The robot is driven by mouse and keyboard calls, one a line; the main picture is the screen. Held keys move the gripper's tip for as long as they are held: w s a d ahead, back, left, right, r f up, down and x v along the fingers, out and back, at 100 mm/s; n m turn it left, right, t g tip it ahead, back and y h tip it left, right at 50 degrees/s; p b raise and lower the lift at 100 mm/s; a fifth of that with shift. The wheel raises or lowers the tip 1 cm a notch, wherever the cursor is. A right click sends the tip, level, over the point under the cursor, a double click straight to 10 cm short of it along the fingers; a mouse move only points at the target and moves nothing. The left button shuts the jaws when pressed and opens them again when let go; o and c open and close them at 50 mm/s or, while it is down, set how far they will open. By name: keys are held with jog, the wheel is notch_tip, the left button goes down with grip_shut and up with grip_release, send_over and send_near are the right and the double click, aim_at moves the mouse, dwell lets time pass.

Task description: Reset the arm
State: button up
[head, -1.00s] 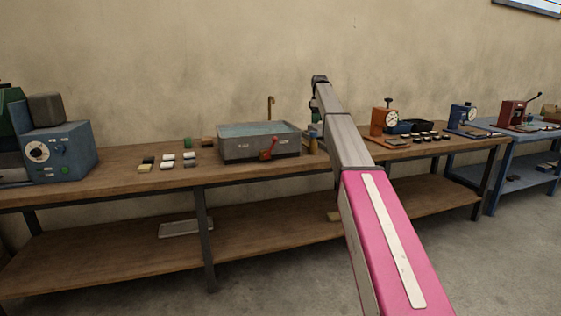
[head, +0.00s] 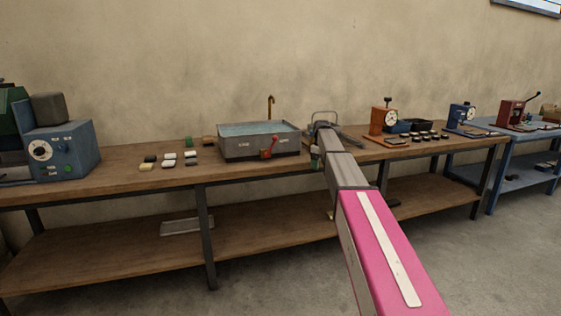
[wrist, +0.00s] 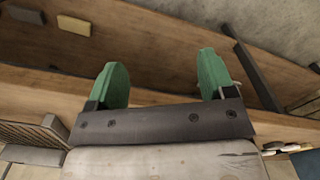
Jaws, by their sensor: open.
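My arm (head: 378,245), pink and grey, reaches from the lower right of the head view toward the bench. Its far end is in front of the bench edge, right of the sink. My gripper (wrist: 163,88) shows in the wrist view with two green fingers spread wide apart and nothing between them. In the head view the fingers are mostly hidden, with a small green part at the arm's far end. Below the fingers in the wrist view are wooden surfaces and a strip of floor.
A wooden bench (head: 120,180) with a lower shelf (head: 120,255) runs along the wall. On it stand a grey water-filled sink (head: 240,147) with a red lever, several small blocks, a blue machine (head: 65,150) and an orange dial device (head: 382,120). A blue bench (head: 510,165) stands at right.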

jog(key=s+f+m, duration=0.3)
jog(key=s+f, duration=0.6)
jog(key=s, duration=0.5)
jog(key=s+f+m, duration=0.3)
jog(key=s+f, duration=0.6)
jog(key=s, duration=0.6)
jog(key=s+f+m, duration=0.3)
jog(key=s+f, duration=0.6)
jog(key=s, duration=0.6)
jog(key=shift+s, duration=0.25)
